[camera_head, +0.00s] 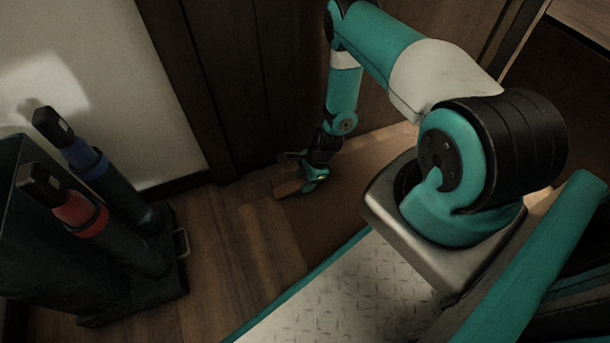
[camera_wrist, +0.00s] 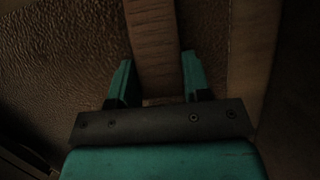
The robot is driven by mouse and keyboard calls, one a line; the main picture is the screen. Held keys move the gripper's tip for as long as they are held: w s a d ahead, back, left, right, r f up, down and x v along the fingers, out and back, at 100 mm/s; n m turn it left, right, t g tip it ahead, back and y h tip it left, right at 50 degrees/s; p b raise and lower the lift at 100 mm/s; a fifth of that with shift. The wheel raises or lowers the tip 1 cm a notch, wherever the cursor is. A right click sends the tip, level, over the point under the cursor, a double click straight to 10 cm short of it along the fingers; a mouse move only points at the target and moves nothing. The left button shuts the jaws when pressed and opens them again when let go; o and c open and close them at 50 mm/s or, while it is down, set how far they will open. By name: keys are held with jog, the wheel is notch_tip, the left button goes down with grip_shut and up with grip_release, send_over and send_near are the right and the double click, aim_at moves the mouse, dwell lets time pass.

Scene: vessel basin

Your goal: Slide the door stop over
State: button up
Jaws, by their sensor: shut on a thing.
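The door stop (camera_wrist: 153,45) is a brown wooden piece with visible grain, running up between the two teal fingers in the wrist view. My gripper (camera_wrist: 158,78) is shut on it, with one finger along each side. In the head view my gripper (camera_head: 312,182) is low at the floor, near the foot of the dark door. A small end of the door stop (camera_head: 288,188) shows left of the fingers there. The rest of it is hidden by the gripper.
The dark wooden door (camera_head: 270,80) stands behind my gripper. A brown mat (camera_head: 340,205) lies on the floor around it. Two dark cylinders, one with a red band (camera_head: 82,212) and one with a blue band (camera_head: 88,160), stand in a black rack at left. Wood floor (camera_head: 225,240) between is clear.

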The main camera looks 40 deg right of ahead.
jog(key=shift+a, duration=0.2)
jog(key=o, duration=1)
jog(key=shift+w, duration=0.1)
jog(key=p+v, duration=0.9)
jog(key=v, duration=0.8)
jog(key=shift+d+r, duration=0.15)
jog(key=shift+r, duration=0.15)
